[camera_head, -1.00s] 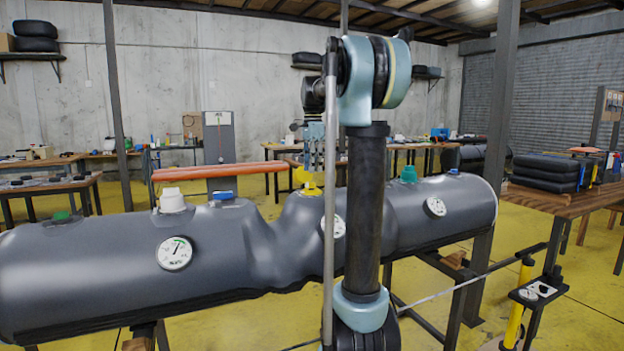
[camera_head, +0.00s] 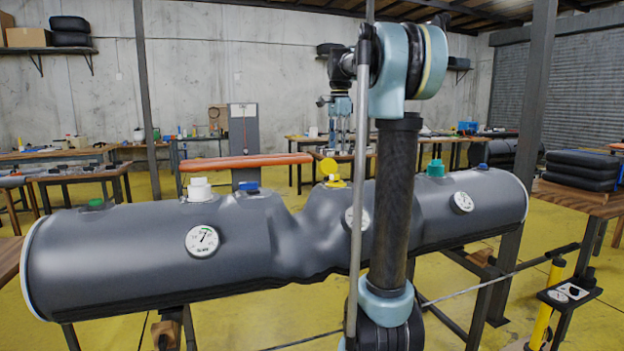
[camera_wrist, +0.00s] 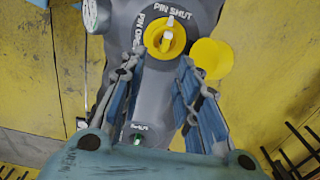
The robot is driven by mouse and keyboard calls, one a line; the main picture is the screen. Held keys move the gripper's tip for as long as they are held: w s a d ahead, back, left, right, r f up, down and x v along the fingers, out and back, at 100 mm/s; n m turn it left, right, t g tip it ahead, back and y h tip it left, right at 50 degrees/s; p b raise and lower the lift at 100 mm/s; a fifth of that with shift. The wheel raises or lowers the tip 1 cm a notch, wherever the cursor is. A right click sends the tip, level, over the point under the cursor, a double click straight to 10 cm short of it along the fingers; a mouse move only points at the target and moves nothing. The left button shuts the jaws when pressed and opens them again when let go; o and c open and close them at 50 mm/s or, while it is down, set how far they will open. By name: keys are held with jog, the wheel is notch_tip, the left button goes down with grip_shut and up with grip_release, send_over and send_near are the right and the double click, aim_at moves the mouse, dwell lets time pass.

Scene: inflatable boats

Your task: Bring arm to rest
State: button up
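The grey inflatable tube (camera_head: 135,245) lies across stands in front of me, with a pinched-in section near its middle. A yellow valve (camera_head: 333,172) with its cap swung open sits on top there. In the wrist view the yellow valve (camera_wrist: 165,38) shows a pale pin at its centre, with "PIN SHUT" and "PIN OPEN" lettering around it. The yellow cap (camera_wrist: 211,58) hangs to its right. My gripper (camera_head: 340,150) is above and behind the valve, apart from it. In the wrist view my gripper (camera_wrist: 163,68) has its blue fingers spread with nothing between them.
A white valve (camera_head: 199,189), a blue cap (camera_head: 248,187) and a teal cap (camera_head: 435,168) stand up from the tube. Round gauges face me, one partly behind my arm. A dark post (camera_head: 528,120) and a wooden table (camera_head: 575,198) are at right.

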jog(key=s+f+n+t, duration=0.2)
jog(key=s+f+n, duration=1.2)
jog(key=s+f, duration=2.2)
jog(key=shift+n, duration=0.4)
jog(key=shift+d+f, duration=0.1)
